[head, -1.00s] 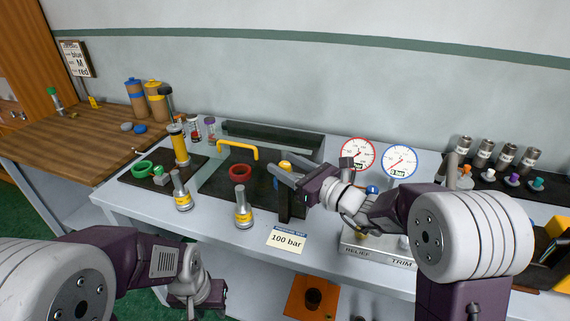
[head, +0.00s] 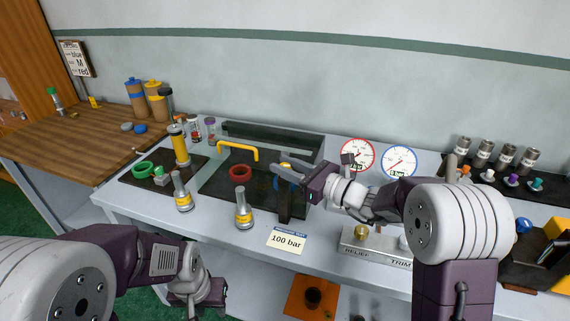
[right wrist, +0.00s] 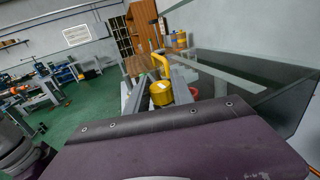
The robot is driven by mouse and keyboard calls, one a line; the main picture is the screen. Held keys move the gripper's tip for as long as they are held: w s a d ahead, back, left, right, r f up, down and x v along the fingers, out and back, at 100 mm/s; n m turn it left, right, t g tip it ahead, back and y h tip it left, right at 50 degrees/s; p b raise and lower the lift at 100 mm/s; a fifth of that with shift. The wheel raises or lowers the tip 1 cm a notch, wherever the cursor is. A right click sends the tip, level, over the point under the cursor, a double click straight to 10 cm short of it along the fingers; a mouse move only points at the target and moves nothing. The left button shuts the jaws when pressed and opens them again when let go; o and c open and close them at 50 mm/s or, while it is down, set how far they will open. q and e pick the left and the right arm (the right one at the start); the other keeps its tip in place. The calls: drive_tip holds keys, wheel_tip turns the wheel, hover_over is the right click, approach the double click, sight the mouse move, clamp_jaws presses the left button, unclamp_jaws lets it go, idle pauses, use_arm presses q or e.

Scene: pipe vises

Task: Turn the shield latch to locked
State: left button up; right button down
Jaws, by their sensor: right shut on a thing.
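The yellow knob, which looks like the shield latch, shows in the right wrist view (right wrist: 161,93) between my right gripper's fingers. In the head view it is mostly covered by the right gripper (head: 284,170), which is at the top of a dark post (head: 284,207) and shut on the knob. I cannot tell the latch's turn angle. The shield's see-through dark panel (right wrist: 228,74) is at the right in the right wrist view. The yellow bar handle (head: 238,147) stands left of the gripper. My left gripper (head: 192,303) hangs low in front of the bench; its fingers are unclear.
A red ring (head: 240,172) lies on the dark plate left of the post. Metal cylinders with yellow bands (head: 243,212) stand on the bench. A "100 bar" card (head: 287,241) lies in front. Two gauges (head: 358,154) and a RELIEF/TRIM block (head: 372,245) are to the right.

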drive_tip(key=n+g+y+p, duration=0.1)
drive_tip(key=n+g+p, duration=0.2)
drive_tip(key=g, duration=0.1)
drive_tip(key=n+g+y+p, duration=0.2)
drive_tip(key=n+g+p, duration=0.1)
drive_tip(key=g, duration=0.2)
drive_tip(key=shift+r+p, duration=0.2)
drive_tip(key=shift+p, duration=0.15)
drive_tip(key=shift+f+n+g+p, duration=0.2)
drive_tip(key=shift+n+g+p, duration=1.15)
drive_tip(key=shift+g, duration=0.75)
drive_tip(key=c, duration=1.1)
unclamp_jaws()
